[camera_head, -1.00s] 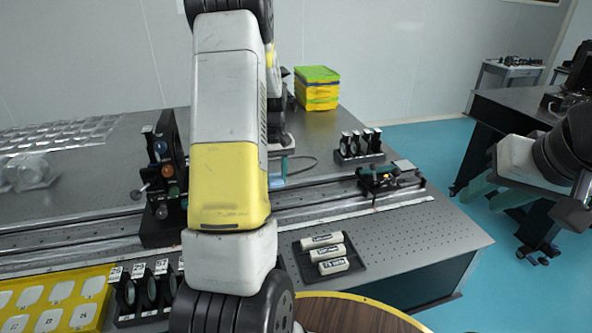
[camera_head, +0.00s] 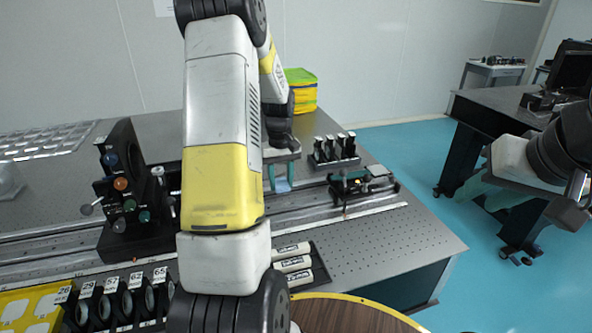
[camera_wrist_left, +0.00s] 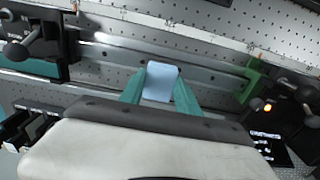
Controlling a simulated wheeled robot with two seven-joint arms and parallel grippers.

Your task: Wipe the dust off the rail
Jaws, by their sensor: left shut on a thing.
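The rail (camera_head: 300,209) is a long grey metal track running across the optical table. It also crosses the left wrist view (camera_wrist_left: 218,80). My left gripper (camera_head: 279,178) is over the rail, largely behind my own arm in the head view. In the left wrist view, its teal fingers are shut on a pale blue wiping block (camera_wrist_left: 160,82), which is at the rail; whether it touches is unclear. I cannot make out dust. My right gripper (camera_head: 488,189) is open and empty at the right, over the floor beside the table.
A tall black optical mount (camera_head: 125,185) stands on the rail at left, and a low carriage (camera_head: 350,188) sits at right. Black lens holders (camera_head: 334,150) stand behind the rail. A tray of white labelled cylinders (camera_head: 318,268) lies in front. The table's right front is clear.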

